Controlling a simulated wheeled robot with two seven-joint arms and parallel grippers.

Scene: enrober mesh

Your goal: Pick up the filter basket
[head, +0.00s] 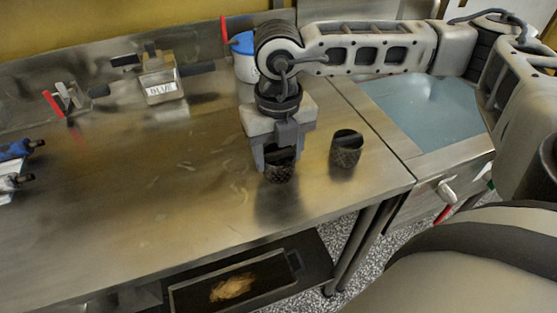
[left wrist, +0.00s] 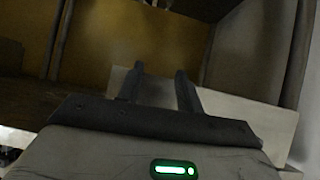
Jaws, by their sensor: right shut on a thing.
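A dark mesh filter basket (head: 279,174) is between the fingers of my right gripper (head: 277,160), over the front part of the steel table. The gripper points down and is shut on it, hiding its upper part. I cannot tell whether its base touches the table. A second, similar dark mesh basket (head: 346,150) stands to the right, apart from the gripper, with a dark bar across its top. My left gripper (left wrist: 160,85) shows in the left wrist view with its two fingers apart and nothing between them. It is not seen in the head view.
A labelled metal block (head: 160,88), a red-handled fitting (head: 72,98) and a blue-and-white container (head: 244,60) stand at the back. A sink (head: 425,108) lies right. A dark tray (head: 235,285) sits below the table.

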